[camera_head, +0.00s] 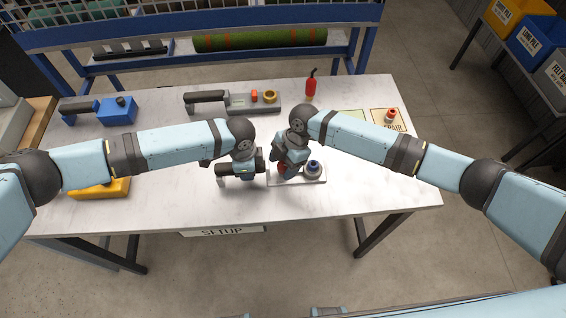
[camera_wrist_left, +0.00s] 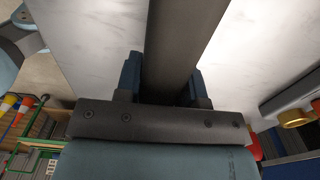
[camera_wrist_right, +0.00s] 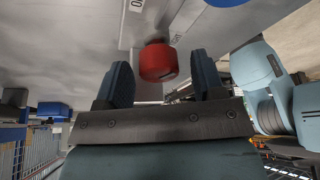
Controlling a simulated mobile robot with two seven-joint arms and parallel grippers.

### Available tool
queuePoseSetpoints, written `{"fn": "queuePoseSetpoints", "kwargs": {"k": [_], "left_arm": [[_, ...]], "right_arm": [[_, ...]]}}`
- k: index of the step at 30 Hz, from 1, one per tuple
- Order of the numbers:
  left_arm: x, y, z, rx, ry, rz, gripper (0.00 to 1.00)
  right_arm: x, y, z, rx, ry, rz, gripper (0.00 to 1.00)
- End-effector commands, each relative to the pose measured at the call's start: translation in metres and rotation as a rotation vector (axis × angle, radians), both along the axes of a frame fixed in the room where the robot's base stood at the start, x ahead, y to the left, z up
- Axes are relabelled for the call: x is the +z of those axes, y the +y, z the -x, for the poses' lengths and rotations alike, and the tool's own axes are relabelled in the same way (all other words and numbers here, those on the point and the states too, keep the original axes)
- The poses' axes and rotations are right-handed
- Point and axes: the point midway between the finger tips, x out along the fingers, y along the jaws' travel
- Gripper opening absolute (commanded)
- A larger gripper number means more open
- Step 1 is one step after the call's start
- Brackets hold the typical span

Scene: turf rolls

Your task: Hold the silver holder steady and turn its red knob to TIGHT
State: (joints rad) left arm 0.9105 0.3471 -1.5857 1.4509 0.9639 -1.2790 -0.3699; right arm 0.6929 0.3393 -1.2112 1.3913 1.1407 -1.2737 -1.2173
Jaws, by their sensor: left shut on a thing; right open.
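The silver holder (camera_head: 300,181) lies at the table's front middle, its dark handle (camera_head: 228,170) pointing left. My left gripper (camera_head: 243,172) is shut on that handle; in the left wrist view the handle (camera_wrist_left: 180,50) runs between the fingers. The red knob (camera_head: 281,168) is mostly hidden by my right gripper (camera_head: 287,165) in the head view. In the right wrist view the red knob (camera_wrist_right: 158,62) sits between the open fingers, with gaps on both sides. Dark lettering beside it is only partly readable. A blue round part (camera_head: 313,166) sits at the holder's right.
Behind are a grey tool (camera_head: 240,102) with a gold ring, a red bottle (camera_head: 311,86) and a red-and-white item (camera_head: 391,115) on a card. A blue tool (camera_head: 117,110) and a yellow block (camera_head: 100,188) are at the left. The table's front right is clear.

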Motion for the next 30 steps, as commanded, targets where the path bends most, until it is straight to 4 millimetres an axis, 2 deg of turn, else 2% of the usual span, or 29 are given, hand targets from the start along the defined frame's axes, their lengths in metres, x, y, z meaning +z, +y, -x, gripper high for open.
{"fn": "queuePoseSetpoints", "kwargs": {"k": [7,13,23,30], "left_arm": [[0.0002,0.0000,-0.0003,0.000,-0.001,0.000,0.00],[0.0002,0.0000,-0.0004,0.000,-0.001,0.000,0.00],[0.0002,0.0001,-0.0004,0.000,-0.001,0.000,0.00],[0.0001,0.0002,-0.0004,0.001,-0.001,0.000,0.00]], "right_arm": [[-0.0004,0.0002,0.0001,0.001,0.000,0.000,0.60],[-0.0002,0.0001,0.0002,0.001,0.000,0.000,0.14],[-0.0002,0.0001,0.0004,-0.031,0.000,0.000,0.13],[-0.0004,0.0002,0.0006,-0.160,0.000,-0.001,0.13]]}}
